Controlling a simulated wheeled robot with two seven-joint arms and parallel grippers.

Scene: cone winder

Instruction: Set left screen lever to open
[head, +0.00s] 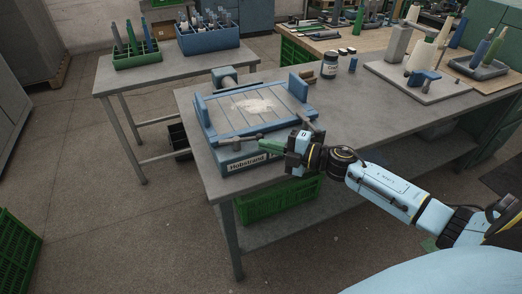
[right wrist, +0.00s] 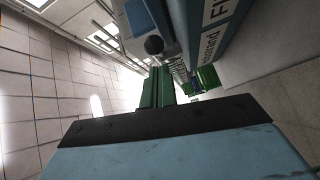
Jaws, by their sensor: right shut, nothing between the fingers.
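The blue machine with a flat slatted top (head: 250,108) stands on the grey table, its white label facing front. A short grey lever with a dark round end (head: 229,141) sticks out at the left of its front edge. My right gripper (head: 264,143) reaches in from the right along this front, its green fingers pointing left. The fingers are shut and empty, with the tips a little right of the lever. In the right wrist view the shut green fingers (right wrist: 158,88) show below a dark round knob (right wrist: 153,44) on the blue machine. I cannot tell whether they touch. My left gripper is out of view.
A dark jar (head: 329,66) and a grey board with cones (head: 415,80) stand to the right on the table (head: 370,110). A green crate (head: 280,198) is below the table's front. A side table with bins (head: 140,72) stands left.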

